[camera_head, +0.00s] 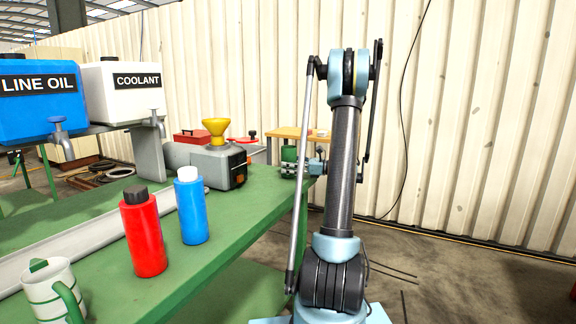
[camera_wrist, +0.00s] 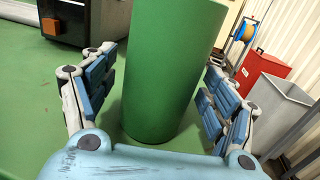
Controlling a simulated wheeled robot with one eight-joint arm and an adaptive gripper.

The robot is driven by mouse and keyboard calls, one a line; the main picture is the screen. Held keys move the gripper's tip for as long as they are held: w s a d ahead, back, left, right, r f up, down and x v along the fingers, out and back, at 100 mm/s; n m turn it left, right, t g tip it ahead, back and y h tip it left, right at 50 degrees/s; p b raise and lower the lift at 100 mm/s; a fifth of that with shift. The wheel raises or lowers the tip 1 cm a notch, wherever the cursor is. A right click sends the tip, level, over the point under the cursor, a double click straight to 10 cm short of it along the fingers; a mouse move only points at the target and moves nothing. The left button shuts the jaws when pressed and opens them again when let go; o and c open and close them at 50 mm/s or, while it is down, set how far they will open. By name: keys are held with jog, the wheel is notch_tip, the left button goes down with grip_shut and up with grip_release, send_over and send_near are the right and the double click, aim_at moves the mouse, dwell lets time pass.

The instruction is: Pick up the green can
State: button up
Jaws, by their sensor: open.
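The green can (camera_wrist: 172,70) stands upright on the green bench top and fills the middle of the wrist view; its top is out of that picture. My gripper (camera_wrist: 160,75) is open around it, one blue-padded finger on each side. Gaps show between the can and both fingers. In the head view, my gripper (camera_head: 297,166) is at the far right end of the bench, and the can (camera_head: 288,154) shows small there, partly hidden by the fingers.
The green bench (camera_head: 245,213) also bears a red bottle (camera_head: 143,236), blue bottle (camera_head: 192,212), striped mug (camera_head: 55,293) and grey machine with a yellow funnel (camera_head: 217,130). LINE OIL (camera_head: 38,101) and COOLANT (camera_head: 124,93) tanks stand at left. A red cabinet (camera_wrist: 263,67) and grey bin (camera_wrist: 280,110) stand beyond the can.

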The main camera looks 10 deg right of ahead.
jog(key=shift+a, duration=0.1)
jog(key=c, duration=1.4)
jog(key=shift+c, duration=0.2)
jog(key=shift+r, duration=0.1)
